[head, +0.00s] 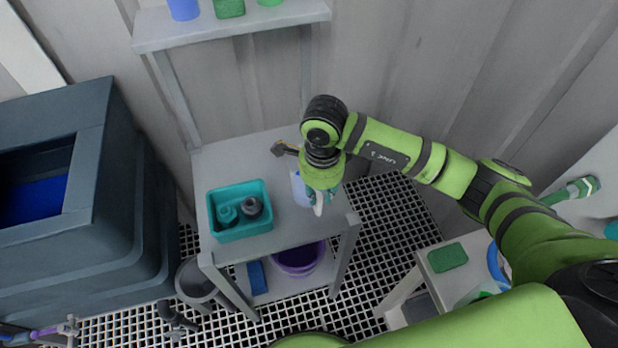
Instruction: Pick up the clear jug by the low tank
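A pale, bluish translucent vessel (299,189), which looks like the clear jug, stands on the grey bench (285,232) to the right of the low dark tank (95,200). My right gripper (319,198) points down over the bench's right part, right at the vessel in the picture. The wrist and gripper hide much of the vessel. I cannot tell whether the fingers touch it or how far apart they are. My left gripper is not in view.
A teal bin (240,233) with dark bottles stands at the bench's left. A purple bucket (298,262) sits below. A shelf (235,28) hangs above. A small stand with a green block (447,257) is at right.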

